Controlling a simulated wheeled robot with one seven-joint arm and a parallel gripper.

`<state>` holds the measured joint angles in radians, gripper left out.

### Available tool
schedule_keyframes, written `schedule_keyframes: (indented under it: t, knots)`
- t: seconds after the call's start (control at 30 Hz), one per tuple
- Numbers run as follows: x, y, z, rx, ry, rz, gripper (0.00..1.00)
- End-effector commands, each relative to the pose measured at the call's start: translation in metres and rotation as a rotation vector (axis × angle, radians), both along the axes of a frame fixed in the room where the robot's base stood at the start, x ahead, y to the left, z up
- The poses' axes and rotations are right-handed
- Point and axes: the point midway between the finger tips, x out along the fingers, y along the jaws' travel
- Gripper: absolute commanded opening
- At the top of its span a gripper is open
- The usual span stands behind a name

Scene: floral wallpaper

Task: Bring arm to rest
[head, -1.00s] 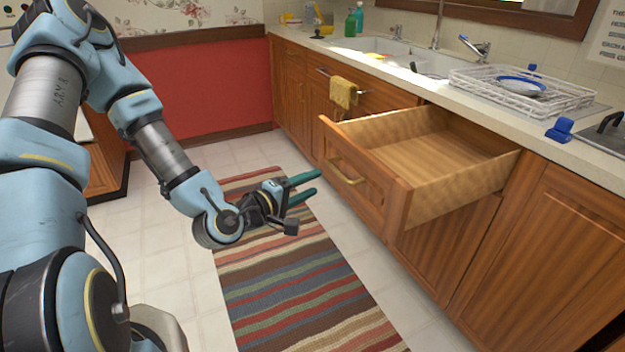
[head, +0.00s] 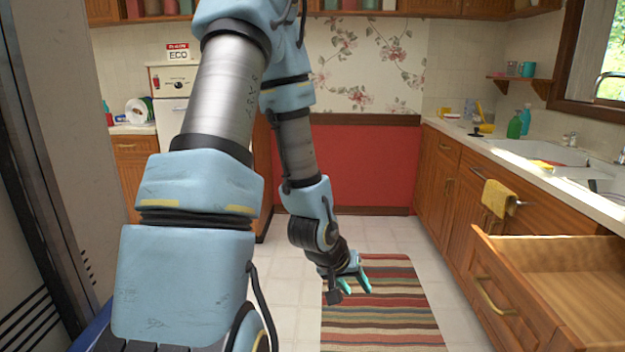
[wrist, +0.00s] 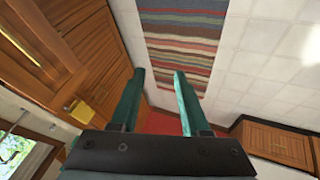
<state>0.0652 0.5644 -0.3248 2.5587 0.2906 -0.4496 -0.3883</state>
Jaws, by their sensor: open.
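My gripper (head: 355,286) hangs low in front of my body, above the floor at the left edge of the striped rug. Its two teal fingers point down and to the right in the head view. In the wrist view my gripper (wrist: 157,80) shows its fingers apart with nothing between them. The arm is bent, with its upper links filling the left middle of the head view. No object is held.
An empty drawer (head: 590,272) stands pulled out at the right. The counter (head: 520,145) with sink runs along the right. A yellow towel (head: 498,198) hangs on the cabinet front. The striped rug (head: 385,315) lies on clear floor. A white stove (head: 170,125) stands back left.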

Motion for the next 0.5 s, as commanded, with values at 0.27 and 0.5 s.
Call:
schedule_keyframes:
  t: [0.27,0.5]
  knots:
    - [-0.009,0.121,0.087,0.337,0.097,0.087,0.46]
    - [-0.044,0.159,0.135,0.387,0.215,0.125,0.46]
